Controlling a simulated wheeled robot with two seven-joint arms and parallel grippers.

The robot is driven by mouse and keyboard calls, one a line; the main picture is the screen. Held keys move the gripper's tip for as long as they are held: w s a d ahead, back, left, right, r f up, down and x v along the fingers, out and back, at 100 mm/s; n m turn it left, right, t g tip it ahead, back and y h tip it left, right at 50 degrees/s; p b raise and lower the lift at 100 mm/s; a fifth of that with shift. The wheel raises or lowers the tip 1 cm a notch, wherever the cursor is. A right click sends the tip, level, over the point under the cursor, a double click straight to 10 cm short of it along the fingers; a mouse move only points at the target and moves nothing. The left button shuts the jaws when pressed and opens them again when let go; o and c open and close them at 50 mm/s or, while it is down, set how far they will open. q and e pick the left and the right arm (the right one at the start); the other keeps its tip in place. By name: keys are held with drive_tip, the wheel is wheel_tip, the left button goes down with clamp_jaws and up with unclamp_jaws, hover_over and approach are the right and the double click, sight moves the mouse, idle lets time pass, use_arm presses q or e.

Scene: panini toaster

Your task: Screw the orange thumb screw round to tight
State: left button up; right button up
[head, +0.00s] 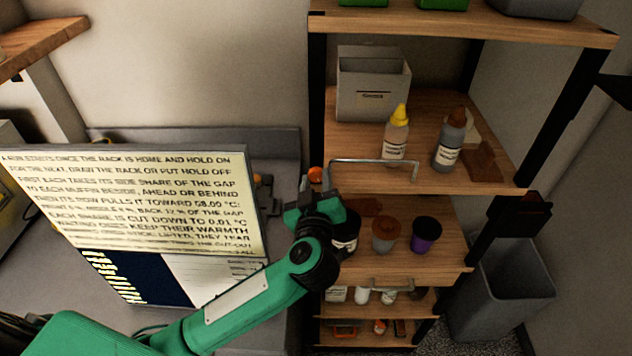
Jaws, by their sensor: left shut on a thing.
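The orange thumb screw (315,174) shows as a small round orange knob left of the shelf unit, near the left end of a grey metal bar handle (375,162). My left gripper (316,188) reaches up to it from below and is shut on it. The fingers hide the screw's lower part and its shaft, so its thread and seating cannot be seen. My right gripper is not in view.
A large text panel (130,190) stands left of my left arm. The wooden shelf unit (450,260) on the right holds a yellow-capped bottle (396,138), a brown-capped bottle (450,140), a grey box (372,90) and several jars. A grey bin (500,285) stands right of it.

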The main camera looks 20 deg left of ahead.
use_arm(q)
drive_tip(key=shift+m, duration=1.6)
drive_tip(key=o, duration=1)
drive_tip(key=shift+c, duration=0.2)
drive_tip(key=shift+s+d+f+b, duration=0.15)
drive_tip(key=shift+s+b, duration=0.15)
drive_tip(key=shift+s, duration=0.15)
drive_tip(key=b+v, duration=0.4)
drive_tip(key=v, duration=0.8)
drive_tip(key=shift+s, duration=0.4)
drive_tip(key=shift+d, duration=0.1)
